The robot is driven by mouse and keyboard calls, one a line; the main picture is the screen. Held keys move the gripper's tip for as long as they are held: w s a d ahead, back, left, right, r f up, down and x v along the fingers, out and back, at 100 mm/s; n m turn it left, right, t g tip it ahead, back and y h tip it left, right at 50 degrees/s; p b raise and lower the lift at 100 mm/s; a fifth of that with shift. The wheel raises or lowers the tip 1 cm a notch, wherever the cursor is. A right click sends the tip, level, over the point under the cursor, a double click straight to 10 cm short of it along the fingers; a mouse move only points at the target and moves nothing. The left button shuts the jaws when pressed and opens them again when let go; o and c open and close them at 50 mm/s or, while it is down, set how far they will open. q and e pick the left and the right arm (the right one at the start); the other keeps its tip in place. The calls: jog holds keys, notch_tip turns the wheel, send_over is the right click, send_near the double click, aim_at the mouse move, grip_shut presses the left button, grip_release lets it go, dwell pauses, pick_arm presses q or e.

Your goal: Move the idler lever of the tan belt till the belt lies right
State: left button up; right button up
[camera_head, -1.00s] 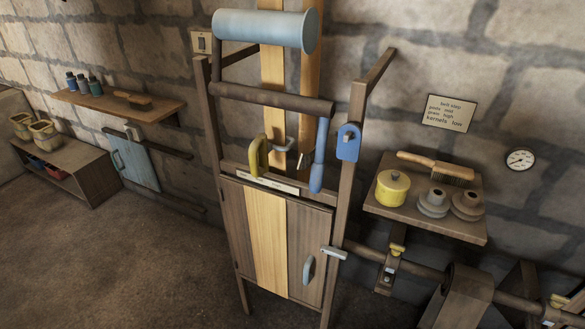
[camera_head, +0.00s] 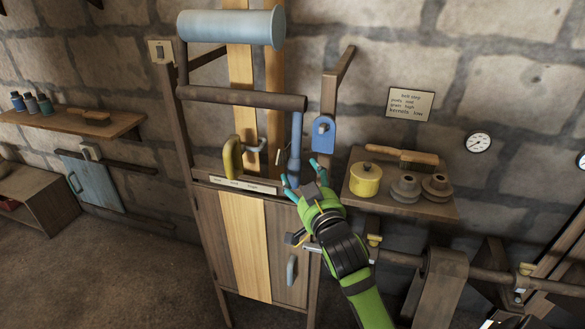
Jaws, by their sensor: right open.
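The tan belt (camera_head: 239,65) runs down from the pale blue roller (camera_head: 230,27) as upright strips. It shows again in front of the lower wooden cabinet (camera_head: 208,225). A blue-grey lever (camera_head: 297,135) hangs from the right end of the dark crossbar (camera_head: 240,97). A yellow curved handle (camera_head: 229,162) stands at the belt's left, by a small labelled plate (camera_head: 245,185). My right gripper (camera_head: 303,174) is open, its teal fingertips close around the blue-grey lever's lower end; contact cannot be told. I cannot tell which of these is the idler lever. My left gripper is out of view.
A blue tag-shaped piece (camera_head: 322,133) sits on the frame's right post. A shelf (camera_head: 425,206) at the right bears a yellow pot (camera_head: 366,179), a brush (camera_head: 402,154) and grey knobbed parts. A small sign (camera_head: 409,103) hangs above. The floor at the lower left is clear.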

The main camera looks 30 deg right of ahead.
aim_at(293, 168)
jog(key=p+x, duration=0.1)
jog(key=x, duration=0.3)
jog(key=shift+w, duration=0.45)
grip_shut()
jog(key=shift+s+r+p, duration=0.1)
jog(key=shift+r+p, duration=0.1)
jog(key=shift+p, duration=0.35)
jog(key=a+g+p, duration=0.1)
jog(key=p, duration=0.2)
jog(key=s+a+r+m+p, duration=0.1)
jog(key=p, duration=0.2)
jog(key=shift+s+g+y, duration=0.3)
jog(key=shift+g, duration=0.1)
jog(key=shift+s+a+p, duration=0.1)
jog(key=shift+a+p, duration=0.05)
jog(key=shift+p, duration=0.2)
jog(key=shift+f, duration=0.2)
